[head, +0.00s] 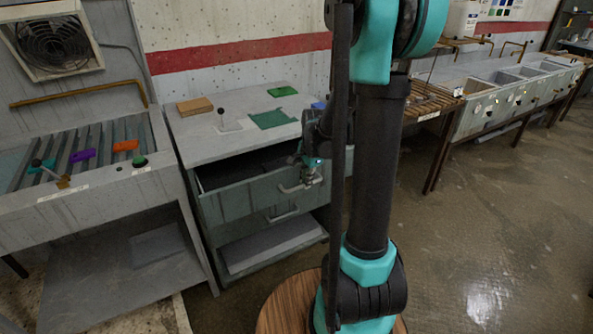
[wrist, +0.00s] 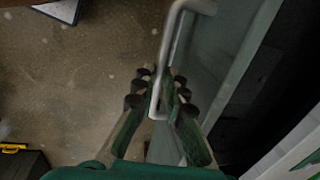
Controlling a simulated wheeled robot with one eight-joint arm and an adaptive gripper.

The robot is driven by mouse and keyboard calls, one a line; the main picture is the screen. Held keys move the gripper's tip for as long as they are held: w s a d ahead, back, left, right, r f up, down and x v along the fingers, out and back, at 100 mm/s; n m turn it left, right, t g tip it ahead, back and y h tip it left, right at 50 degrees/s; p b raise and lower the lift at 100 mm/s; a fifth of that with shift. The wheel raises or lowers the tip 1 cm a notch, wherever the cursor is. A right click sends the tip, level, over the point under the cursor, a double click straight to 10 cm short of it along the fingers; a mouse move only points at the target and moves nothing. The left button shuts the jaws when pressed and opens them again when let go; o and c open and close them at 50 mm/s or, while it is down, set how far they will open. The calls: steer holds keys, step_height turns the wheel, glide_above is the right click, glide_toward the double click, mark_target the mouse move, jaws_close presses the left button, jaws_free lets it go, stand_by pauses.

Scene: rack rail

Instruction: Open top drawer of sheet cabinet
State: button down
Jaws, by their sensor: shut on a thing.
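The grey-green sheet cabinet (head: 206,143) stands against the wall, left of my arm in the head view. Its top drawer (head: 240,201) is pulled part of the way out, and a dark interior shows behind its front panel. My gripper (head: 313,176) is at the right part of that front panel, shut on the metal top drawer handle (head: 291,188). In the wrist view, my gripper's fingers (wrist: 159,94) close around the lower end of the bar handle (wrist: 173,40), beside the drawer front (wrist: 225,50). A lower handle (head: 283,214) sits below, on a closed front.
A slatted bench (head: 95,200) stands close on the left. Open wet floor (head: 490,210) lies to the right.

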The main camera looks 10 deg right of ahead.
steer(key=s+d, duration=0.3)
steer(key=s, duration=0.6)
steer(key=s+d, duration=0.3)
steer(key=s, duration=0.7)
steer(key=shift+d, duration=0.1)
steer(key=c, duration=1.6)
jaws_free()
steer(key=shift+r, duration=0.15)
steer(key=shift+s+d+r, duration=0.1)
steer(key=shift+s+r, duration=0.25)
steer(key=shift+r, duration=1.55)
steer(key=shift+s+d+r, duration=0.15)
steer(key=shift+s+r, duration=0.2)
steer(key=shift+r, duration=1.6)
steer(key=shift+s+d+r, duration=0.1)
steer(key=shift+s+r, duration=0.25)
steer(key=shift+r, duration=1.55)
